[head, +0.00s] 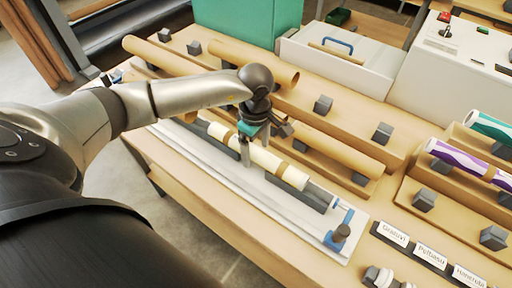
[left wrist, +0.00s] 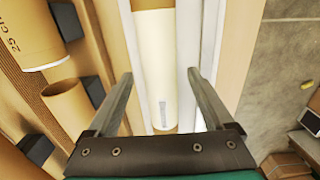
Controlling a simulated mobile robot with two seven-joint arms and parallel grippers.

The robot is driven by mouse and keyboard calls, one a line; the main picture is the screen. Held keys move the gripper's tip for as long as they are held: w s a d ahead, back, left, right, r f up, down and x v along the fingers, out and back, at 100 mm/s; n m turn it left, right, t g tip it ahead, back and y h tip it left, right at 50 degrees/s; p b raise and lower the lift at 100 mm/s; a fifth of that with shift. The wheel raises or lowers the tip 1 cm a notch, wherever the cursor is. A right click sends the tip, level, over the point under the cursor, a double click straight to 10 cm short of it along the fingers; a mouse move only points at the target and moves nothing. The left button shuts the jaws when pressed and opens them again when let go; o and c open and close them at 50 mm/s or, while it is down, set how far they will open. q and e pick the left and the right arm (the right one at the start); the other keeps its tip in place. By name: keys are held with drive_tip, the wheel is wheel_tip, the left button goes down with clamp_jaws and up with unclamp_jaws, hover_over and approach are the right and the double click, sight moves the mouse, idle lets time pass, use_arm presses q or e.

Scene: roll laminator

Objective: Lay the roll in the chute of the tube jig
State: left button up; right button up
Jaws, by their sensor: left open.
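A cream roll (head: 264,159) with brown bands lies lengthwise along the tube jig, over the dark chute pieces (head: 314,197) on the jig's white base (head: 210,160). It appears to lie in the chute; whether it is fully seated I cannot tell. My left gripper (head: 257,150) is above the roll's middle, pointing down, with its fingers apart. In the left wrist view the open gripper (left wrist: 160,75) has one finger on each side of the cream roll (left wrist: 156,65), with visible gaps. A blue clamp (head: 341,232) stands at the jig's near right end. My right gripper is not in view.
Brown cardboard tubes (head: 268,70) lie in wooden racks behind the jig, with several dark grey blocks (head: 323,104) nearby. A purple-and-white roll (head: 458,158) lies at the right. Name labels (head: 431,256) stand at front right. The table's front edge runs close to the jig.

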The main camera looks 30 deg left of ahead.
use_arm(q)
wheel_tip(320, 180, up, 15)
drive_tip(key=shift+r, duration=0.15)
idle(0.5)
drive_tip(key=shift+s, duration=0.15)
idle(0.3)
